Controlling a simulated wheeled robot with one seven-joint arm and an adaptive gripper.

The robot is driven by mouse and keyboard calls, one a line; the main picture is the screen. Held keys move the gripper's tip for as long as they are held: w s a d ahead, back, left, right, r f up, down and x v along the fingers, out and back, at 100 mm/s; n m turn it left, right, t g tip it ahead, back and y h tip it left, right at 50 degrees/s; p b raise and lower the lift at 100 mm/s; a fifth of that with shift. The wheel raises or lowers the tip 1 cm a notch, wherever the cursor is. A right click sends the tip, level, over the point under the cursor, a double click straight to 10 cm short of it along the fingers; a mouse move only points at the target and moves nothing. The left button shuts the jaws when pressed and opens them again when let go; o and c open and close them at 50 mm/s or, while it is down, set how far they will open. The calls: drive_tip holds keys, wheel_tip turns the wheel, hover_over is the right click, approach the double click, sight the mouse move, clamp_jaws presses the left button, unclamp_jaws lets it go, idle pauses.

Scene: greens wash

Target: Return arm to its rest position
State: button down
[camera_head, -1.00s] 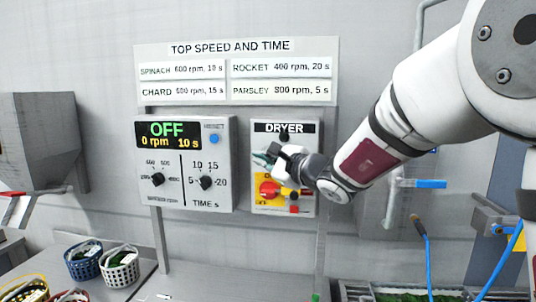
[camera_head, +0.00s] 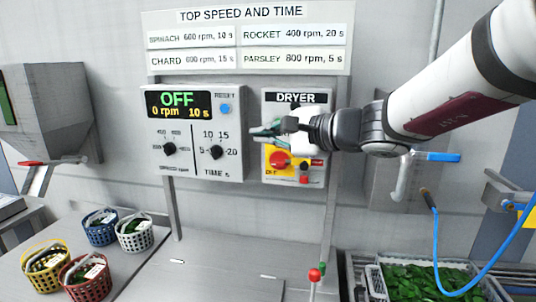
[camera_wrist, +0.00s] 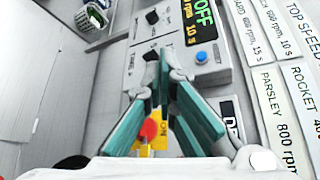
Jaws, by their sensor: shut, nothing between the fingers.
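My gripper (camera_head: 264,131) is shut and empty, in front of the upper left part of the dryer switch box (camera_head: 312,112). My arm reaches in from the right. In the wrist view my gripper's teal fingers (camera_wrist: 163,75) meet at their tips, in front of the speed and time control panel (camera_wrist: 200,58). I cannot tell whether the fingers touch the box. The dryer's red rotary switch (camera_head: 279,160) on its yellow plate shows below my gripper. The control panel (camera_head: 232,172) reads OFF, 0 rpm, 10 s.
Several baskets (camera_head: 135,232) of greens stand at the lower left. A crate of leaves (camera_head: 425,280) is at the lower right. A blue-handled valve (camera_head: 444,157) and a blue hose (camera_head: 437,250) are on the right. A red-topped lever (camera_head: 314,275) stands at the front. The middle counter (camera_head: 220,272) is clear.

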drive_tip(key=s+d+f+n+g+h, duration=0.2)
drive_tip(key=s+d+f+n, duration=0.15)
drive_tip(key=s, duration=0.55)
drive_tip(key=s+d+f+n+g+h, duration=0.25)
drive_tip(key=s+n, duration=0.25)
drive_tip(key=s, duration=0.4)
drive_tip(key=s+d+f+n+h, duration=0.4)
drive_tip(key=s+d+h, duration=0.3)
drive_tip(key=s+d, duration=0.3)
drive_tip(key=d+f, duration=0.1)
drive_tip(key=d, duration=0.2)
drive_tip(key=shift+s+d+f, duration=0.2)
drive_tip(key=shift+s, duration=0.1)
drive_tip(key=shift+a, duration=0.2)
